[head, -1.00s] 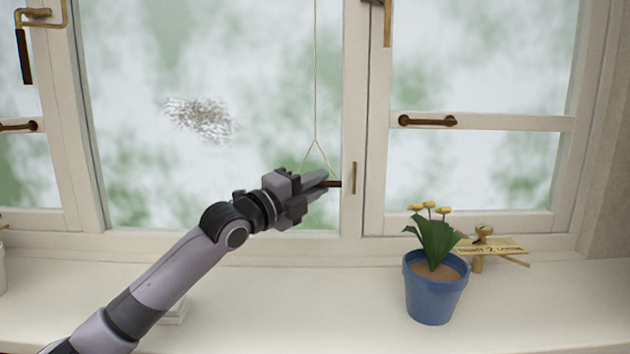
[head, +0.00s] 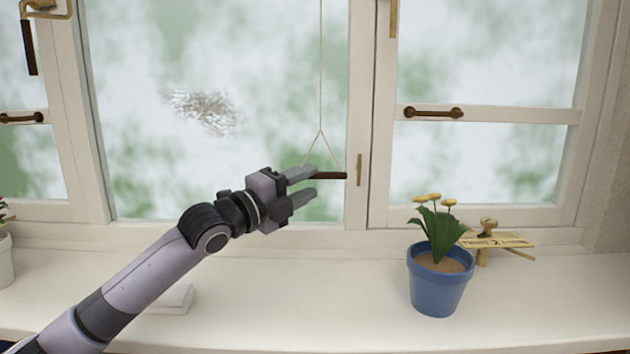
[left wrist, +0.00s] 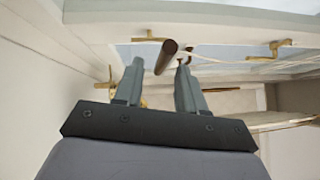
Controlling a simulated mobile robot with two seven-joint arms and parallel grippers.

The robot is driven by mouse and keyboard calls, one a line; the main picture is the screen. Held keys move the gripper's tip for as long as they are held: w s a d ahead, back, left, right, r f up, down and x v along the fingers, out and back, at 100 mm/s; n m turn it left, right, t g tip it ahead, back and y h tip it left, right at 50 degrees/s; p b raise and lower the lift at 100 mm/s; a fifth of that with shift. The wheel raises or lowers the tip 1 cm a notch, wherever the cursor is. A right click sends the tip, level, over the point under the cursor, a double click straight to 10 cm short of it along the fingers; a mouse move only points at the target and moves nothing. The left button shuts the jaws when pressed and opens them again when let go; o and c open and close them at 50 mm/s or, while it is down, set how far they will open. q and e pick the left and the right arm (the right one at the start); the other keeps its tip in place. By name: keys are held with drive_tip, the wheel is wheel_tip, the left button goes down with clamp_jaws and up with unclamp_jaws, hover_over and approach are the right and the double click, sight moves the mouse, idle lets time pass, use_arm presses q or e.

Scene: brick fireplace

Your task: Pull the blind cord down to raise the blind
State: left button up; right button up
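The blind cord (head: 320,85) hangs in front of the window and splits near its lower end. It carries a dark brown horizontal bar handle (head: 330,175). My left gripper (head: 315,182) is open at the handle's left end, which its upper finger partly hides. The blind itself is not in view. My right gripper is not in view.
A blue pot with yellow flowers (head: 438,285) stands on the white sill (head: 350,310), right of my arm. A small wooden object with a yellow sign (head: 500,240) is behind it. A white pot (head: 4,255) is at the left edge.

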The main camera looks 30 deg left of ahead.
use_arm(q)
drive_tip(key=shift+v, duration=1.5)
